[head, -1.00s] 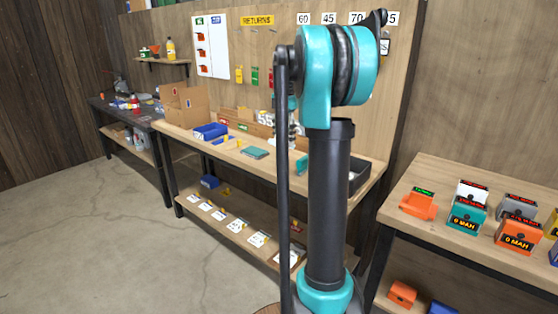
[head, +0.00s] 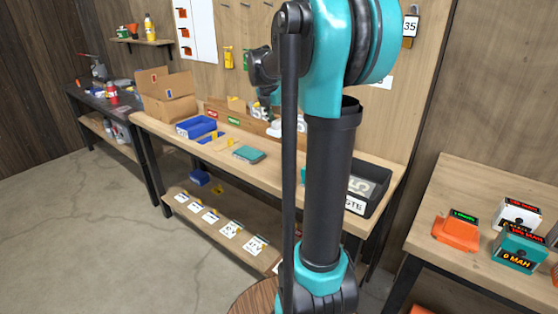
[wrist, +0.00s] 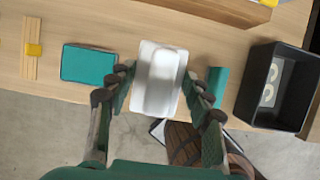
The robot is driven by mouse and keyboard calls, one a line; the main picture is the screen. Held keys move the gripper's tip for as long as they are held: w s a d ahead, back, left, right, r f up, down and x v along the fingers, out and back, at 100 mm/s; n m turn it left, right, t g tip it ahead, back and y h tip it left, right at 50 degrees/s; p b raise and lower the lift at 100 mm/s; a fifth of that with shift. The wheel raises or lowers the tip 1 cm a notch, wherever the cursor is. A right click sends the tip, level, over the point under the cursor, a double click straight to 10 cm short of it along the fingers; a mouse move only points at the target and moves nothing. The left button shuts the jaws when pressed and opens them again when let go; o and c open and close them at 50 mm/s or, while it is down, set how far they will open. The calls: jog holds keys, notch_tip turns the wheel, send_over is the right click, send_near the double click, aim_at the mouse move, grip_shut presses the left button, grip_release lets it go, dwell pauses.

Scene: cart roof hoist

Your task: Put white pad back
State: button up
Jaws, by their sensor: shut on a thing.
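The white pad (wrist: 158,78) is between the two fingers of my gripper (wrist: 158,84) in the wrist view. My gripper is shut on its sides, above the front part of the wooden bench (wrist: 215,40). How high the pad is above the bench I cannot tell. In the head view my arm hides much of the gripper and the work area around it.
A teal block (wrist: 88,64) lies left of the pad and a smaller teal piece (wrist: 218,82) right of it. A black bin (wrist: 243,92) stands further right. A blue tray (head: 196,127) and cardboard box (head: 168,108) are further along the bench.

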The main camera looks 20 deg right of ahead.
notch_tip(320, 180, down, 16)
jog(key=shift+r, duration=0.2)
jog(key=o, duration=1.1)
jog(key=v, duration=1.2)
jog(key=s+a+f+m+y, duration=0.1)
jog(key=s+a+f+m, duration=0.1)
jog(key=s+f+m, duration=0.3)
jog(key=s+a+f+m+t+y, duration=0.1)
jog(key=s+a+f+m, duration=0.2)
jog(key=s+f+m, duration=0.3)
jog(key=s+a+f+m+y, duration=0.1)
jog(key=s+f+m, duration=0.5)
jog(key=s+m, duration=0.7)
jog(key=shift+s+a+m+t+y, duration=0.15)
jog(key=shift+s+a+m+y, duration=0.1)
jog(key=shift+a, duration=0.2)
jog(key=shift+s+a+m+t+y, duration=0.15)
jog(key=shift+s+a, duration=0.05)
jog(key=shift+a, duration=0.2)
